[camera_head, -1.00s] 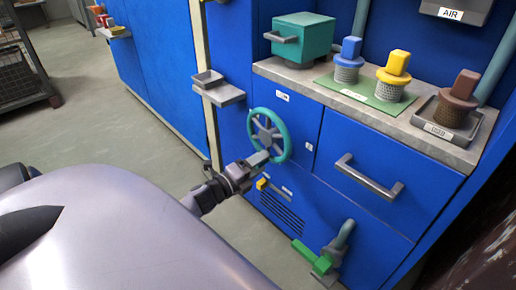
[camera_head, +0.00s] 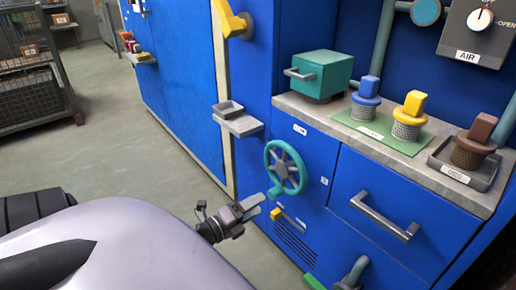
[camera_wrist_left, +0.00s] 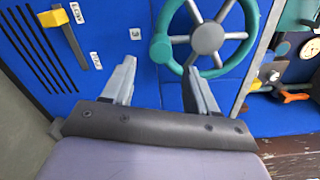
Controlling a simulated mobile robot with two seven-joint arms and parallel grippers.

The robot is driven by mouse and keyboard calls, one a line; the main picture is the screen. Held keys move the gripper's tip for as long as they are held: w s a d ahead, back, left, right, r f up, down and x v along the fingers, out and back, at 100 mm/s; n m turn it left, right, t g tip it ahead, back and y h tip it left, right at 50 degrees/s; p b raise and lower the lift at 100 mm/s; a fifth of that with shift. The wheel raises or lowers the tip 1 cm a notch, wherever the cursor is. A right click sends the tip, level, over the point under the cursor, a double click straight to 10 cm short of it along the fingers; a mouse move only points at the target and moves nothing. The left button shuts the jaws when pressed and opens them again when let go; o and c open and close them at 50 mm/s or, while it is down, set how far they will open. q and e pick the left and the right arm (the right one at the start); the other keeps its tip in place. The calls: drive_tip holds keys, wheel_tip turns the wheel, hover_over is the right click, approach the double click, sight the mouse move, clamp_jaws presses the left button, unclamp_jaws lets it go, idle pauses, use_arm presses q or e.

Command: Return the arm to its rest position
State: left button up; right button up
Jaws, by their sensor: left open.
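My left gripper (camera_head: 262,204) is open and empty, in front of the blue cabinet and just below left of the teal handwheel (camera_head: 285,168). Its fingers are apart from the wheel in the head view. In the left wrist view, the two fingertips (camera_wrist_left: 162,75) stand wide apart with nothing between them, and the handwheel (camera_wrist_left: 207,38) shows beyond them at the top. My right gripper is not in view.
A yellow lever (camera_head: 278,214) sits below the wheel, and a drawer handle (camera_head: 384,216) juts out at right. A small grey shelf (camera_head: 240,125) projects at left. The counter (camera_head: 330,118) holds a teal box and several coloured plugs. Open floor (camera_head: 130,155) lies left.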

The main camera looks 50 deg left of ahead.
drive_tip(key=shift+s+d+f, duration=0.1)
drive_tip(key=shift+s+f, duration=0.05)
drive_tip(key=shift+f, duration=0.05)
